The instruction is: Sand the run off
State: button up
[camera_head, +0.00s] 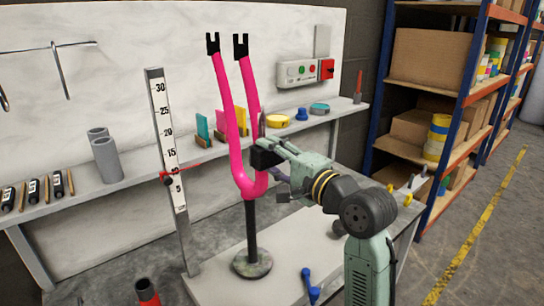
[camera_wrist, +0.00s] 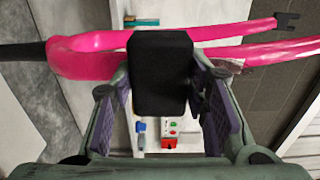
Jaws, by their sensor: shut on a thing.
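A glossy pink bicycle fork (camera_head: 233,140) stands upside down on a dark post with a round base (camera_head: 252,264), its two black-tipped legs pointing up. My gripper (camera_head: 268,157) is at the lower part of its right leg. My gripper is shut on a black block (camera_head: 264,157). In the wrist view the block (camera_wrist: 160,75) sits between the fingers (camera_wrist: 165,100) and covers part of the pink fork (camera_wrist: 85,60). I cannot tell whether the block touches the paint. I cannot make out the run; the block may hide it.
A ruler post (camera_head: 165,130) with a red pointer (camera_head: 168,180) stands left of the fork. The shelf behind holds grey tubes (camera_head: 105,158), coloured blocks (camera_head: 203,125), a yellow tape roll (camera_head: 278,121) and a switch box (camera_head: 298,72). A blue tool (camera_head: 311,286) lies on the bench.

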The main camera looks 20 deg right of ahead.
aim_at(261, 133)
jog(key=shift+w+a+r+p, duration=0.1)
jog(key=shift+w+r+p, duration=0.05)
jog(key=shift+r+p, duration=3)
jog(key=shift+r, duration=2.05)
jog(key=shift+w+f+b, duration=0.1)
jog(key=shift+f+b, duration=1.45)
jog(key=shift+f, duration=1.55)
notch_tip(261, 133, down, 8)
jog(key=b, duration=0.3)
jog(key=shift+s+f+b, duration=0.2)
jog(key=shift+f+b, duration=0.05)
jog(key=shift+b, duration=0.1)
jog(key=p+v, duration=0.1)
jog(key=v, duration=0.5)
jog(key=shift+p, duration=0.3)
jog(key=shift+s+r, duration=0.1)
jog(key=shift+s, duration=0.05)
